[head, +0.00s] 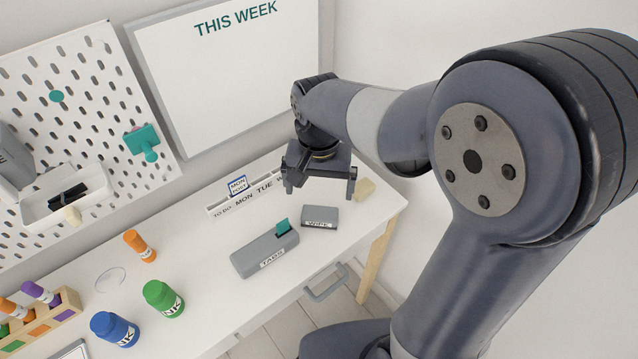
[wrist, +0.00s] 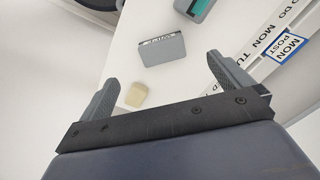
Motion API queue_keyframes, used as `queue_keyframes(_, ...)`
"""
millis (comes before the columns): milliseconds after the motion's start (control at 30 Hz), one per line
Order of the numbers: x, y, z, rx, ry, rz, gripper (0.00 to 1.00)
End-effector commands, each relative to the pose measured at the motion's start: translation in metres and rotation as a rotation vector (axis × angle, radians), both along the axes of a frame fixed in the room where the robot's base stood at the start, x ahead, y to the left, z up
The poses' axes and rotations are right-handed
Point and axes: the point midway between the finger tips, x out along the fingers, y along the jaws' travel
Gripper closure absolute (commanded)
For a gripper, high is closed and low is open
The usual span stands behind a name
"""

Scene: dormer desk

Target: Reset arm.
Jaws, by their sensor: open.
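My gripper (head: 321,188) is open and empty above the right end of the white desk (head: 200,262). In the wrist view its two fingers (wrist: 168,88) are spread wide with nothing between them. Below it lie a grey box labelled WIPE (head: 319,217), which shows in the wrist view (wrist: 163,50) beyond the fingers, and a pale yellow block (head: 365,189), which shows near the left finger (wrist: 136,95). My arm reaches in from the right, bent at the elbow.
A whiteboard (head: 235,80) and pegboard (head: 75,110) stand behind.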

Motion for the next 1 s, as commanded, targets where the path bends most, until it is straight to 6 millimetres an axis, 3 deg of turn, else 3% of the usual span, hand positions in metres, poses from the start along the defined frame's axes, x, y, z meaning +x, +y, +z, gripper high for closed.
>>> queue_keyframes(300, 0.0, 0.0, -0.001, 0.0, 0.001, 0.0, 0.01)
queue_keyframes(467, -0.001, 0.0, -0.014, -0.001, 0.004, 0.0, 0.01)
queue_keyframes(1000, -0.001, 0.0, -0.117, -0.002, 0.004, 0.0, 0.01)
